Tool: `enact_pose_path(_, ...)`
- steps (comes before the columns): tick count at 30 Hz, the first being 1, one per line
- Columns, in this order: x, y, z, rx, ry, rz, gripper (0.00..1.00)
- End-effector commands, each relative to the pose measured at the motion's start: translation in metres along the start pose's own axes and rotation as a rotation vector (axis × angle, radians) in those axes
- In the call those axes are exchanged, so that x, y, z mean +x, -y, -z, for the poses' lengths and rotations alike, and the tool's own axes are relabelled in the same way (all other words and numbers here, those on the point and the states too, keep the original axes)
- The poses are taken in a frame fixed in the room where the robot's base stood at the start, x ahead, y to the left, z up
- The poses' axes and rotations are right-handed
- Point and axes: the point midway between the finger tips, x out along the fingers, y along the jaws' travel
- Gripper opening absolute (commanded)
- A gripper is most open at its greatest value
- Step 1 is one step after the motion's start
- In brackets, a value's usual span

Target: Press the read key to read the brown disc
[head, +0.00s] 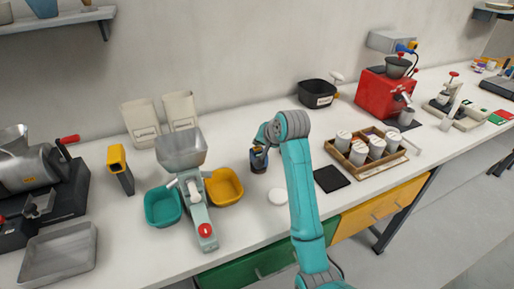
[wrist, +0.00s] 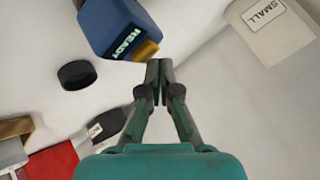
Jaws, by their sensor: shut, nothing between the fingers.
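A blue reader (wrist: 120,25) with a display reading "READY" is at the top of the wrist view. It shows as a small dark blue block on the bench in the head view (head: 258,161). An orange-yellow key (wrist: 147,50) sticks out from its edge. My gripper (wrist: 159,66) is shut and empty, its fingertips right beside the key. I cannot tell whether they touch it. A very dark disc (wrist: 77,74) lies on the white bench left of the reader in the wrist view, apart from it. Its brown colour is not clear. My arm covers part of this area in the head view.
A yellow bowl (head: 224,187) and a grey hopper machine (head: 182,150) stand left of the reader. A white disc (head: 278,197) and black mat (head: 331,179) lie nearby. A wooden rack of white jars (head: 370,166) is right of my arm. A "SMALL" bin (wrist: 272,30) stands at the upper right.

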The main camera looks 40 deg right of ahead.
Motion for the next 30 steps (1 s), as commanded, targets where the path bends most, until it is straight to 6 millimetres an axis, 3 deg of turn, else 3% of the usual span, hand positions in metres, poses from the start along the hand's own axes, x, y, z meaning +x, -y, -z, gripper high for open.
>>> enact_pose_path(30,0.0056,-0.0040,-0.0041,0.000,0.001,0.000,0.00)
